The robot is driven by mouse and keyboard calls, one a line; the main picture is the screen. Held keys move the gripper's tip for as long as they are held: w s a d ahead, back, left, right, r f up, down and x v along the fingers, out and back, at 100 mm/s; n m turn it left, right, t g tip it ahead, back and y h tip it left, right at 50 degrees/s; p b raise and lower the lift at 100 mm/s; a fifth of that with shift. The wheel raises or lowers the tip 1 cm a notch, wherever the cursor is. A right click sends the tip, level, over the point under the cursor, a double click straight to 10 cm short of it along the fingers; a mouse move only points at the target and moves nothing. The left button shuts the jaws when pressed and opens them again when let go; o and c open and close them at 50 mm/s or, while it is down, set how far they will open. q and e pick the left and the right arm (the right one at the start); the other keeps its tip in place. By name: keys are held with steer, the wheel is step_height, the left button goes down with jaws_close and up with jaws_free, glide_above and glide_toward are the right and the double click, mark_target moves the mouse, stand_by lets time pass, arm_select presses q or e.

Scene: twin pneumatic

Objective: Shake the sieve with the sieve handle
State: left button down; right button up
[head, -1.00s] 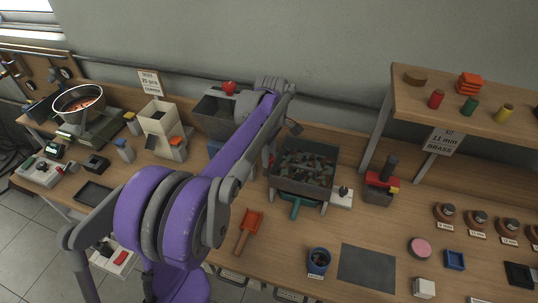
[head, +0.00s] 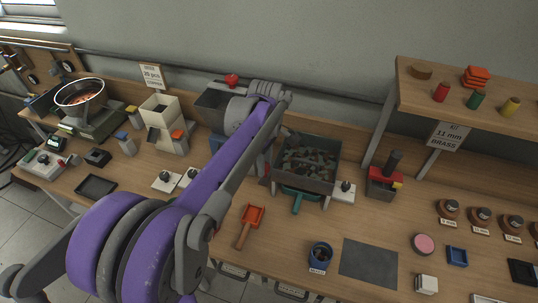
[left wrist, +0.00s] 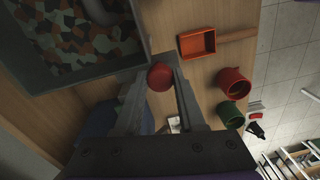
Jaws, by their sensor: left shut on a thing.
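The sieve (head: 309,160) is a dark square tray of mottled brown, green and grey pieces, right of my left arm in the head view. Its corner fills the upper left of the left wrist view (left wrist: 110,70). A round red knob (left wrist: 160,77), apparently the sieve handle's end, sits beside the sieve between the fingers of my left gripper (left wrist: 160,84). The gripper is shut on this knob. In the head view my purple arm largely hides the gripper and handle. My right gripper is not in view.
A teal part (head: 299,198) protrudes below the sieve's front. An orange scoop (head: 249,224) lies in front of it. A white block with a dark knob (head: 344,190) stands at its right. A red cup (left wrist: 233,82) and a green cup (left wrist: 231,113) show in the wrist view.

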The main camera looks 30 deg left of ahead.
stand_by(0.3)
arm_select(q)
steer(key=c, duration=0.5)
jaws_free()
steer(key=shift+r, duration=0.15)
step_height(320, 180, up, 11)
steer(key=shift+w+f+p, duration=0.2)
steer(key=shift+p, duration=0.1)
